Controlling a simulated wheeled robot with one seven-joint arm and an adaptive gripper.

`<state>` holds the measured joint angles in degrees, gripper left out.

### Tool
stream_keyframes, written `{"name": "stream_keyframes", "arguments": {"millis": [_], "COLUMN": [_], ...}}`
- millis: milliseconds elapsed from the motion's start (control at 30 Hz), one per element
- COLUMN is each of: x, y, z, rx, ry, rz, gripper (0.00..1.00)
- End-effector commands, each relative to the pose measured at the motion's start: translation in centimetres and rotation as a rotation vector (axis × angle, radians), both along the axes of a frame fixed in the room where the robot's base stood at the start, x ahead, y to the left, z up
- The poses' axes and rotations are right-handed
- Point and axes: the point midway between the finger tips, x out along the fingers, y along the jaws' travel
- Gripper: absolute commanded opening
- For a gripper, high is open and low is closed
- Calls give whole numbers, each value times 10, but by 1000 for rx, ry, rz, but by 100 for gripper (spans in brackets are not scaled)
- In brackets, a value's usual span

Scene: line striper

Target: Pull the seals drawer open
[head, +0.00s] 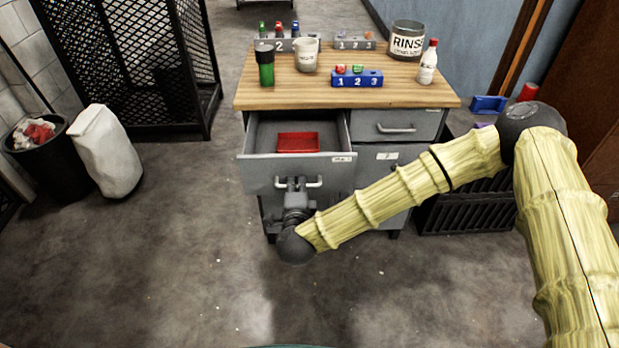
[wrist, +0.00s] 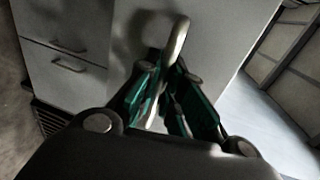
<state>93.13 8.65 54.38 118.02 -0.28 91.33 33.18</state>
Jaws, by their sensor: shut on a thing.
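The upper left drawer (head: 258,171) of the grey cabinet stands pulled out, with a red tray (head: 298,142) inside it. A small label sits at the right of its front, too small to read. My gripper (head: 297,184) is at the drawer's front, shut on its handle (head: 314,182). In the wrist view my gripper (wrist: 168,88) has its fingers on either side of the pale handle bar (wrist: 178,42). The fingers hide part of the handle.
A closed drawer (head: 396,125) is at right. A black crate (head: 465,205) stands right of the cabinet. A white bag (head: 104,150) and bin are left. Floor in front is clear.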

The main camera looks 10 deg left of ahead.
Motion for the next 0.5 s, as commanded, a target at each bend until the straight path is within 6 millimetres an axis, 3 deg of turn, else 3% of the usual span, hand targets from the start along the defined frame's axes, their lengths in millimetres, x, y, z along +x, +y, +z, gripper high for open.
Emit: {"name": "stream_keyframes", "arguments": {"millis": [400, 433, 500], "x": [-4, -4, -4], "y": [3, 3, 3], "z": [0, 0, 0], "rx": [0, 0, 1], "ry": [1, 1, 1], "rz": [7, 7, 6], "gripper": [0, 15, 28]}}
